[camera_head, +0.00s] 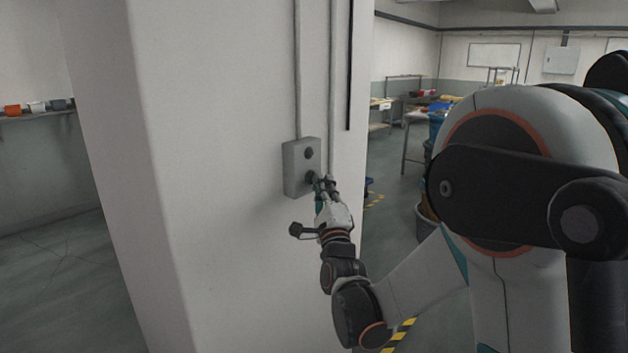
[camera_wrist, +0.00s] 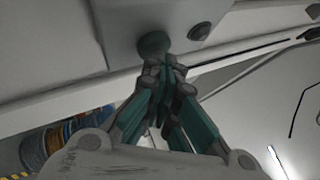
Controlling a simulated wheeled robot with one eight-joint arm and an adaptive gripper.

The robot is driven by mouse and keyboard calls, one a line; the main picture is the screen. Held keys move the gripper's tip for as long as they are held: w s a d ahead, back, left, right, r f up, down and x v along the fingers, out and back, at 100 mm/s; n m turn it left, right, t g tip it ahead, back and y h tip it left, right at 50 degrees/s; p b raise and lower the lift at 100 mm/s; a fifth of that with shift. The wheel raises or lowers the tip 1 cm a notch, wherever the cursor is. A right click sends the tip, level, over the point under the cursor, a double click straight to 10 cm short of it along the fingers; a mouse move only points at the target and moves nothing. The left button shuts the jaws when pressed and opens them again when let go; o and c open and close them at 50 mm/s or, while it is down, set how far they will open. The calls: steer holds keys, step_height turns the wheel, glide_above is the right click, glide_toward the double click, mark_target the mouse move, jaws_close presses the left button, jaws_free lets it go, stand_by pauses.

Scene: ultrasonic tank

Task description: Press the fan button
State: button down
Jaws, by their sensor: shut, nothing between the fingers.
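A grey control box (camera_head: 296,168) is fixed to the white pillar. Its upper round dark button (camera_head: 309,153) is uncovered; in the wrist view it is the button to the right (camera_wrist: 199,31). The lower button (camera_head: 311,176), dark greenish, is partly behind my gripper (camera_head: 322,184). In the wrist view this button (camera_wrist: 154,44) lies right at the tips of my gripper (camera_wrist: 165,68). The fingers are shut and empty, pointing at the box. I cannot tell whether the tips touch the button. No label shows which one is the fan button.
Conduits (camera_head: 298,70) run up the pillar (camera_head: 215,120) above the box. A shelf with small items (camera_head: 38,107) is at the left. Tables and blue bins (camera_head: 437,120) stand in the room beyond at the right.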

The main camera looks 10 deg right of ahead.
steer(key=s+d, duration=0.3)
steer(key=s, duration=0.2)
steer(key=shift+d, duration=0.3)
stand_by(0.4)
steer(key=s+f+n+g, duration=0.5)
steer(key=s+n, duration=0.2)
steer(key=s, duration=0.3)
steer(key=s+a+f+n+g+y, duration=0.1)
steer(key=s+f+n+g, duration=0.4)
steer(key=s, duration=0.5)
steer(key=s+a+f+n+g, duration=0.1)
steer(key=s+f+n+g, duration=0.4)
steer(key=s+n, duration=0.5)
steer(key=shift+s+g+y, duration=0.2)
steer(key=shift+g+y, duration=0.1)
